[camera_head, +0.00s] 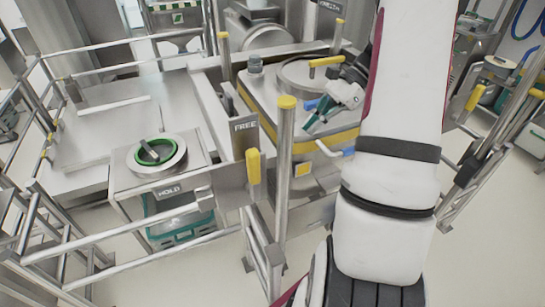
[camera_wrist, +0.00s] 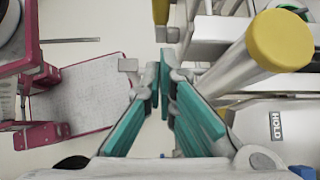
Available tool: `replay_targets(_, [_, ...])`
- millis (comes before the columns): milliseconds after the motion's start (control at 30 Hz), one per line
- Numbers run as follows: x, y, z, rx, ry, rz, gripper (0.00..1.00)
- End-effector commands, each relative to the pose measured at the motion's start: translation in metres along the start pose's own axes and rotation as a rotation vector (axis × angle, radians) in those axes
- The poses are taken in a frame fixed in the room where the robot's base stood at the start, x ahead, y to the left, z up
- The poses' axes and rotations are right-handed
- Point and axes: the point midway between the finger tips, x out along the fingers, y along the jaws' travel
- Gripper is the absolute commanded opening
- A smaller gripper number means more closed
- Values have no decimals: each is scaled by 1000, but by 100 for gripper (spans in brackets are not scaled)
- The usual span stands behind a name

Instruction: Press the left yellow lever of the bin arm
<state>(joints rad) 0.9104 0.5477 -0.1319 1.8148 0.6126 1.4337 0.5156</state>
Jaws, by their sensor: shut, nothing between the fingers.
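The left yellow lever (camera_head: 254,167) hangs upright on a metal plate beside the FREE sign, left of the capped post. My gripper (camera_head: 311,124) is to the right of that lever and apart from it, with the post between them in the picture. Its teal fingers are shut and empty; in the wrist view the fingertips (camera_wrist: 162,88) meet near the middle. A yellow end piece (camera_wrist: 160,11) shows beyond the fingertips at the top of the wrist view; I cannot tell for sure whether it is the lever.
A metal post with a yellow cap (camera_head: 287,102) stands close to my gripper; the cap (camera_wrist: 279,41) is large in the wrist view. A bin with a yellow band (camera_head: 258,116) is behind. A second yellow lever (camera_head: 474,96) is at right. Rails surround the left table.

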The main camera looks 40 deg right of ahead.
Motion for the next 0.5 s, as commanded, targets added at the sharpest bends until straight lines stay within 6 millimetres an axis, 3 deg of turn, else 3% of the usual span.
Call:
replay_targets(267, [5, 0, 1, -2, 0, 3, 0])
replay_targets(500, [40, 2, 2, -2, -3, 5, 0])
